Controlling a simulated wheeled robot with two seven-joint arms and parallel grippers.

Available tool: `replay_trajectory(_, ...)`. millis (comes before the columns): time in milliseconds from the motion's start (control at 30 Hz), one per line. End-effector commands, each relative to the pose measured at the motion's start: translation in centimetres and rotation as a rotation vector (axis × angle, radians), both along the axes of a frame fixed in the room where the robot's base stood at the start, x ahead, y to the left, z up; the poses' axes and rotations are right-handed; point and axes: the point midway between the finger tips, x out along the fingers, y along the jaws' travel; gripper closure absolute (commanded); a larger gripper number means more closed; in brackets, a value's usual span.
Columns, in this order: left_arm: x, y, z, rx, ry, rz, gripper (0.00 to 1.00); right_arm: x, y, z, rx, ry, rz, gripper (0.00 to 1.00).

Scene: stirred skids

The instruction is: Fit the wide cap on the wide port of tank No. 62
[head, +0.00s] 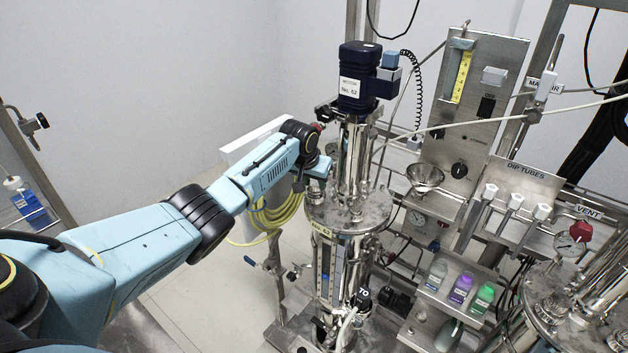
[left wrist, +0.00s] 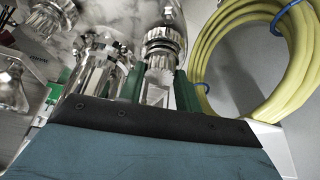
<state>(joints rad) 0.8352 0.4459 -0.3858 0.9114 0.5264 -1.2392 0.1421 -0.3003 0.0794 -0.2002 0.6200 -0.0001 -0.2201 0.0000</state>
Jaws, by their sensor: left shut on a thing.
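Tank No. 62 (head: 345,215) stands upright in the middle of the head view, a shiny steel vessel with a dark blue motor (head: 358,85) labelled No. 62 on top. My left gripper (head: 318,168) is at the left edge of its lid. In the left wrist view its green fingers (left wrist: 158,92) are shut on a shiny metal piece (left wrist: 157,80), which looks like the wide cap. A ribbed metal fitting (left wrist: 163,40) shows right beyond the held piece; I cannot tell whether they touch. Another metal fitting (left wrist: 100,62) stands beside it. Which fitting is the wide port is unclear. My right gripper is out of view.
A yellow hose coil (head: 272,215) hangs just left of the tank, close to my left gripper. A steel panel (head: 468,110), a funnel (head: 425,175), a rack with small bottles (head: 460,290) and a second tank (head: 575,300) stand to the right. The floor at left is open.

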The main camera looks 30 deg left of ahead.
Motion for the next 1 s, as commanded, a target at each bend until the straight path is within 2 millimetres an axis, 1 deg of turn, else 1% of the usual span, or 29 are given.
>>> replay_trajectory(467,0.0,-0.01,-0.6,0.0,0.0,0.0,0.9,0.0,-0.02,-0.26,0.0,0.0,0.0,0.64)
replay_trajectory(967,-0.01,-0.01,-0.62,0.0,0.0,0.0,0.9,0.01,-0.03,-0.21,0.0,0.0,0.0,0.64)
replay_trajectory(1000,-0.01,-0.01,-0.62,0.0,0.0,0.0,0.65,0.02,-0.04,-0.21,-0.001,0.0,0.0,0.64)
